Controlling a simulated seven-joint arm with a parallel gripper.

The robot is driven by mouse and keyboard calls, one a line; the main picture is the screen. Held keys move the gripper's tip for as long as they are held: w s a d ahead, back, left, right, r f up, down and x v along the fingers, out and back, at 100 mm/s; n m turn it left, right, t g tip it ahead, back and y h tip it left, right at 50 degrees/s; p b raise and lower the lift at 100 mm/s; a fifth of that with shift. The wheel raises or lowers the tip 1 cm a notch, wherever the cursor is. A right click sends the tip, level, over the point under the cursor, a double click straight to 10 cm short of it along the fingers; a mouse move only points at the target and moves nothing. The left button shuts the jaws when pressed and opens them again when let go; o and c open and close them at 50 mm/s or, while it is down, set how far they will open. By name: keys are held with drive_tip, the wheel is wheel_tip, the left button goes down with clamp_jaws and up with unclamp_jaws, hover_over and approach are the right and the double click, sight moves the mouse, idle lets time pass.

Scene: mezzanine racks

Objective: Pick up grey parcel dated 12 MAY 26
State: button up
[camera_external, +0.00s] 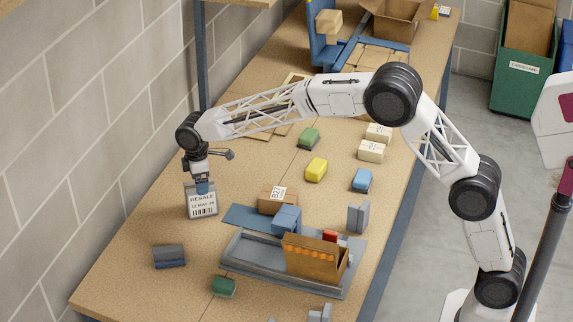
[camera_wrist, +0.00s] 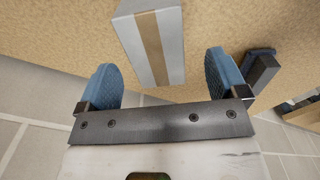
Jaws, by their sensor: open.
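The grey parcel (camera_external: 202,205) stands on the table near the wall at the left in the external view. Its white label reads RESALE, 12 MAY 26, above a barcode. My gripper (camera_external: 203,187) is over its top edge, pointing down. In the wrist view the parcel (camera_wrist: 152,40) is pale grey with a brown tape strip along its top. It lies between the two blue fingers of my gripper (camera_wrist: 161,72), toward their tips, with a gap on each side. The gripper is open; contact with the parcel is not visible.
A dark grey block (camera_external: 169,256) lies in front of the parcel. To the right stand a brown B27 box (camera_external: 277,199) and a grey tray (camera_external: 250,262) with a cardboard box. Green, yellow and blue blocks lie further back. The block wall (camera_external: 90,130) is close on the left.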

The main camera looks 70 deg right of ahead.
drive_tip(key=shift+f, duration=0.4)
drive_tip(key=shift+f, duration=0.1)
drive_tip(key=shift+w+d+f, duration=0.1)
drive_tip(key=shift+d+f, duration=0.05)
drive_tip(key=shift+f, duration=2.35)
drive_tip(key=c, duration=1.2)
drive_tip(key=shift+r, duration=5.05)
